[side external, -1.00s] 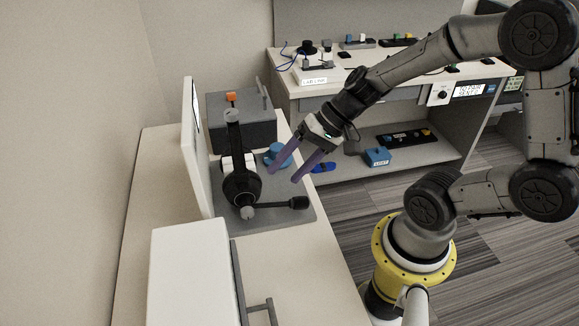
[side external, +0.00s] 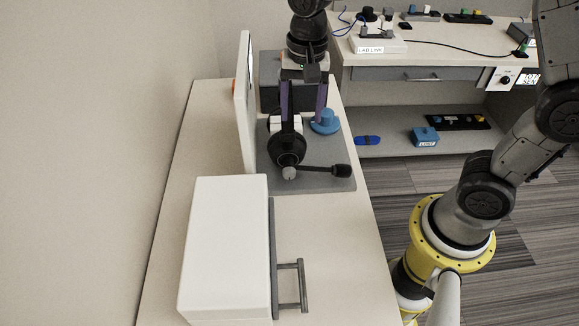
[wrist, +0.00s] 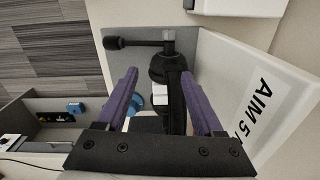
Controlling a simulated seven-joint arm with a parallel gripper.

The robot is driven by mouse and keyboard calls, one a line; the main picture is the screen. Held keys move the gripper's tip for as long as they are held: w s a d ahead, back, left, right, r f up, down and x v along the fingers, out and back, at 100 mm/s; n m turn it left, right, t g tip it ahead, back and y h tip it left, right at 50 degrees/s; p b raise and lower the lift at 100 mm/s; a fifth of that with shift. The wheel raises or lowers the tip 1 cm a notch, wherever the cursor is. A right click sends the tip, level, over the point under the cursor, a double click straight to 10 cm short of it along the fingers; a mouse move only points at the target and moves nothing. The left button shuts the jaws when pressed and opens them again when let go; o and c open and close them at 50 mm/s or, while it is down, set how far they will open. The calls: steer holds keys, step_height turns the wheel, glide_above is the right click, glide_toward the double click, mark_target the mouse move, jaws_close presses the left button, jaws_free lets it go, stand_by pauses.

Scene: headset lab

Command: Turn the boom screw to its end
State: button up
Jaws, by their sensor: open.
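The black headset (side external: 287,150) stands on a grey mat (side external: 330,185) on the bench. Its mic boom (side external: 318,168) points right, ending in a black mic tip (side external: 341,171). The grey boom screw (side external: 289,173) sits at the boom's root, low on the near earcup; it also shows in the wrist view (wrist: 169,36). My gripper (side external: 303,119) points down over the headset's band, its two purple fingers spread. In the wrist view my gripper (wrist: 160,73) has the headset between its fingers in the picture, with the screw beyond the tips. Nothing appears held, and the fingers partly hide the headset.
A white upright panel (side external: 246,105) stands close to the left of the headset; its lettering shows in the wrist view (wrist: 262,100). A blue round piece (side external: 325,123) is on the mat at right. A white box with a handle (side external: 225,245) stands nearer the camera. A dark box (side external: 270,85) is behind.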

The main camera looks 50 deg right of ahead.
mark_target(289, 169)
steer(key=shift+n, duration=0.6)
steer(key=a+f, duration=0.1)
steer(key=f, duration=0.4)
steer(key=a+f, duration=0.1)
steer(key=f, duration=0.4)
steer(key=a+f, duration=0.1)
steer(key=f, duration=0.4)
steer(key=shift+a, duration=0.25)
jaws_close()
